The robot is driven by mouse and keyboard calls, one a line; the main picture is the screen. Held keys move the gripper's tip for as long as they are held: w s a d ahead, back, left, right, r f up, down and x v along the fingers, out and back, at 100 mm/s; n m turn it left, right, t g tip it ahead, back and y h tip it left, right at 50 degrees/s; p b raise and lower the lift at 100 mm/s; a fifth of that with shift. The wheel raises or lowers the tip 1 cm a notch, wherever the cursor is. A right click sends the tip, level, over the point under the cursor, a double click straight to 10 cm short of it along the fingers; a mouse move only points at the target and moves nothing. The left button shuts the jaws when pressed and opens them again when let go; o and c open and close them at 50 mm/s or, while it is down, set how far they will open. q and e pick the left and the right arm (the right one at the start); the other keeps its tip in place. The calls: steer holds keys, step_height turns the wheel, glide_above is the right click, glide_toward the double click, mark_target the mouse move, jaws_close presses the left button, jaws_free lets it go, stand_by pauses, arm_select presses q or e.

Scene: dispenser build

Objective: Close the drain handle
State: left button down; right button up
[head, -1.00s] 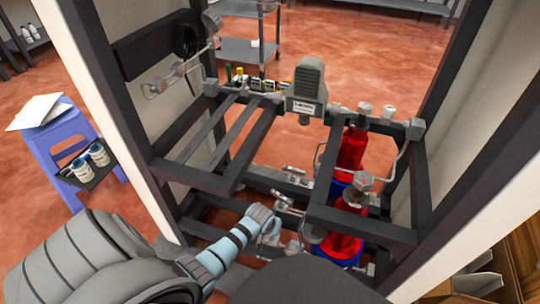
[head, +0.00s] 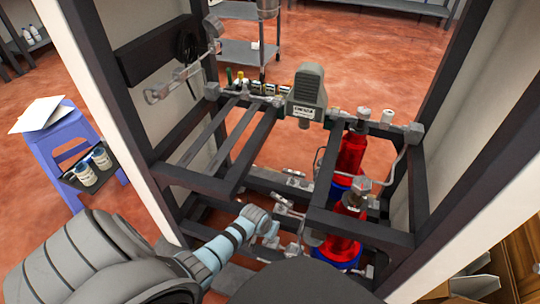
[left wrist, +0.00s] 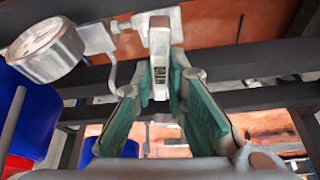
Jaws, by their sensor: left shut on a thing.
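My left gripper (head: 270,232) reaches low into the dark frame, among metal valves and fittings. In the left wrist view its two teal-padded fingers (left wrist: 163,78) are closed on a pale grey metal piece, which I take to be the drain handle (left wrist: 159,42). The handle stands up between the fingertips, below a pipe fitting. In the head view the gripper and wrist mostly hide the handle. My right gripper is in neither view.
A round gauge (left wrist: 45,50) sits close left of the fingers in the left wrist view. Red cylinders (head: 351,153) stand to the right in the frame. Dark beams (head: 360,229) surround the arm. A blue stool (head: 50,150) stands outside at left.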

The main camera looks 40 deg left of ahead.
arm_select(q)
steer(key=shift+a+m+h, duration=0.1)
steer(key=shift+m+h, duration=0.6)
steer(key=shift+m, duration=1.2)
steer(key=c, duration=1.6)
jaws_free()
steer(key=v, duration=0.7)
steer(key=shift+r, duration=0.2)
steer(key=shift+s, duration=0.1)
